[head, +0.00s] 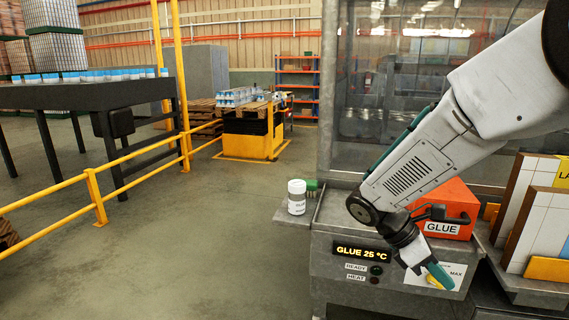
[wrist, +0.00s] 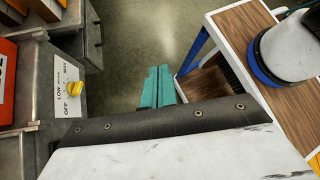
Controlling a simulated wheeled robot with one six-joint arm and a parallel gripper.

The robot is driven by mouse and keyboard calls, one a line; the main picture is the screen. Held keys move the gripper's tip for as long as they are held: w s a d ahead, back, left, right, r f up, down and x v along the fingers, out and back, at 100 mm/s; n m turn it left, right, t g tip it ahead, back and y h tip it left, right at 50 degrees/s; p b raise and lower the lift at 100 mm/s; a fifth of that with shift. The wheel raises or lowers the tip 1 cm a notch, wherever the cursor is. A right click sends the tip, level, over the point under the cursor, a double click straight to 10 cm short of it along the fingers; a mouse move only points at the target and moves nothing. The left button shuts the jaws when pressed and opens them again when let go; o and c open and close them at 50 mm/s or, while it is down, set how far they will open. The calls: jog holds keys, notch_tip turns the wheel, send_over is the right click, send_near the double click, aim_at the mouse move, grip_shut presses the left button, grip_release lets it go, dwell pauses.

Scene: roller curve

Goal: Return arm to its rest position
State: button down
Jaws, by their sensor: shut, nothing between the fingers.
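My arm reaches in from the upper right of the head view, angled down to the left and then bent back. My gripper (head: 440,276) has green fingers and hangs in front of the glue machine's front panel (head: 335,262). In the wrist view my gripper (wrist: 158,84) points at the floor, its two green fingers side by side and shut with nothing between them. The wrist view also shows a panel with a yellow knob (wrist: 74,88) to the left of the fingers, apart from them.
An orange glue box (head: 452,207) sits behind my wrist. Boards (head: 530,215) stand at the right. A yellow railing (head: 95,197) runs at left. Floor (head: 190,250) between is clear.

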jog(key=s+a+r+m+t+y, duration=0.2)
jog(key=s+r+m+t+y, duration=0.1)
jog(key=s+m, duration=0.4)
jog(key=s+a+r+m+t+y, duration=0.2)
jog(key=s+r+m+y, duration=0.3)
jog(key=s+m, duration=0.3)
jog(key=s+r+t, duration=0.1)
jog(key=s, duration=0.2)
jog(key=shift+a+y, duration=0.3)
jog(key=shift+y, duration=0.1)
dwell(0.8)
